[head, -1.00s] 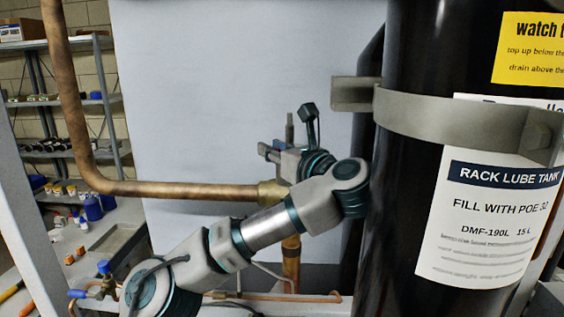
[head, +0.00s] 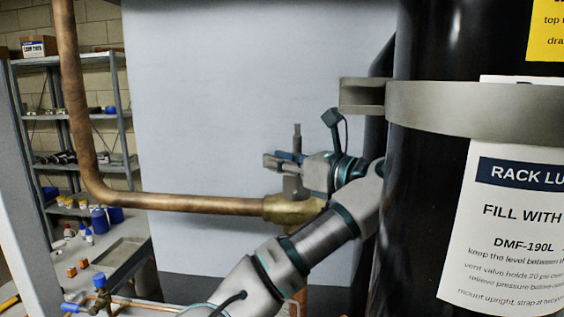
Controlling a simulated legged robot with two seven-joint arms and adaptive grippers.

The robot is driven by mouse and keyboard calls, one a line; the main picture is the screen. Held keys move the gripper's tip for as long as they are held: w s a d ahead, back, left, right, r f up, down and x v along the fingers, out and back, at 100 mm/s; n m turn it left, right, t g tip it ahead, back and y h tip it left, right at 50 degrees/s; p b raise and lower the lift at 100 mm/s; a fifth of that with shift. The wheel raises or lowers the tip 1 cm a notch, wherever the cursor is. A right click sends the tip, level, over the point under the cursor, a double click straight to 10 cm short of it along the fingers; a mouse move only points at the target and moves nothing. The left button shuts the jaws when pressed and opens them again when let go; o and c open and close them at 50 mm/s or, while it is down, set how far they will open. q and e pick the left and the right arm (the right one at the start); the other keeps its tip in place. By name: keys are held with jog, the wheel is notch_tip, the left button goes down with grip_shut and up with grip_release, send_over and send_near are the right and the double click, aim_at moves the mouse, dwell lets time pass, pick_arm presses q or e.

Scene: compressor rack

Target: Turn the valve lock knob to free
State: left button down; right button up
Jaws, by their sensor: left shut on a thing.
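A brass valve body (head: 288,209) sits at the right end of the copper pipe in the head view. A grey upright stem (head: 297,136), apparently the valve lock knob's, rises above it. My left gripper (head: 279,160) reaches across from the right side of the valve, its fingers pointing left. It is shut on the knob, with the stem showing above and below the fingers. The gripped part is mostly hidden, so the knob's turn position cannot be read. My right gripper is not in view.
A large black tank (head: 425,190) with a grey strap (head: 480,111) stands close to the right of my wrist. The copper pipe (head: 75,110) bends down and right to the valve. A plain pale panel (head: 220,100) lies behind. Shelves (head: 75,116) stand at the left.

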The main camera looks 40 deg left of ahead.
pick_arm(q)
jog(key=shift+f, duration=0.15)
jog(key=c, duration=1.1)
grip_release()
jog(key=shift+w, duration=0.1)
jog(key=shift+o, duration=0.8)
jog(key=shift+w+a, duration=0.1)
jog(key=shift+m+t, duration=0.3)
jog(key=shift+t, duration=0.1)
